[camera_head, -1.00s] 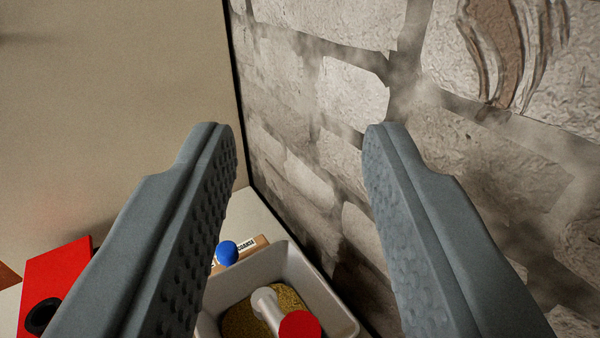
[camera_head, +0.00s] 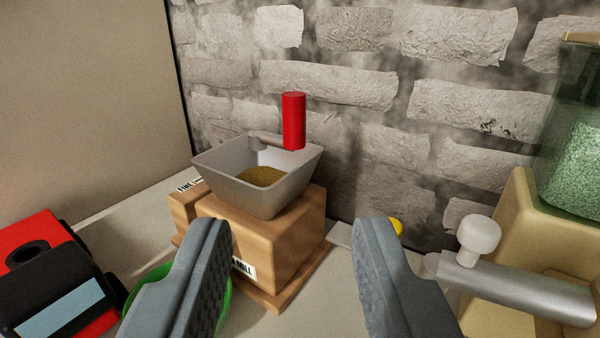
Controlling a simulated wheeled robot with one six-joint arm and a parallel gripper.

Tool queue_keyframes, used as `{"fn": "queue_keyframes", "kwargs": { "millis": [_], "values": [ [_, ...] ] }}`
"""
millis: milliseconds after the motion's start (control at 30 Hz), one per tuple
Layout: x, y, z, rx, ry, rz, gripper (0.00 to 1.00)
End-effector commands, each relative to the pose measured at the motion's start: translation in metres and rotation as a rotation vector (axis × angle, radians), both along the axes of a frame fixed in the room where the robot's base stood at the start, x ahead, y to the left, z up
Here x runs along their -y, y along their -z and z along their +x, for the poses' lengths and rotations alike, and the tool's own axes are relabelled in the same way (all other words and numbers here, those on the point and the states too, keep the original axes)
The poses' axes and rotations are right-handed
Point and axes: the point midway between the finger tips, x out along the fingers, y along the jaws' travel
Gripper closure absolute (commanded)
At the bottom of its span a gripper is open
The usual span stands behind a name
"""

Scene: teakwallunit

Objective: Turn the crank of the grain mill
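The grain mill (camera_head: 285,235) is a wooden box with a grey hopper (camera_head: 270,195) on top, holding yellow-brown grain. Its crank arm lies across the hopper, and a red upright handle (camera_head: 293,122) stands at the arm's end, over the hopper's back right part. A label on the front partly reads "MILL". My gripper (camera_head: 290,240) is open and empty, its two grey fingers wide apart. The fingers show in the foreground, in front of and lower than the handle in the picture. The left finger hides part of the mill's front.
A red and black device (camera_head: 55,275) stands at left, and a green round thing (camera_head: 222,305) is partly behind my left finger. At right are a beige machine with a grey tube (camera_head: 525,295) and a jar of green grains (camera_head: 578,160). A brick wall (camera_head: 330,85) rises close behind.

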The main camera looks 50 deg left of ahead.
Motion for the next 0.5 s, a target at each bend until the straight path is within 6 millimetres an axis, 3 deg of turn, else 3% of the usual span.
{"fn": "queue_keyframes", "kwargs": {
  "millis": [167,500],
  "values": [
    [-0.01,0.001,0.007,-0.001,0.0,-0.001,0.63],
    [-0.052,0.001,0.04,-0.001,-0.002,0.001,0.63]
  ]
}}
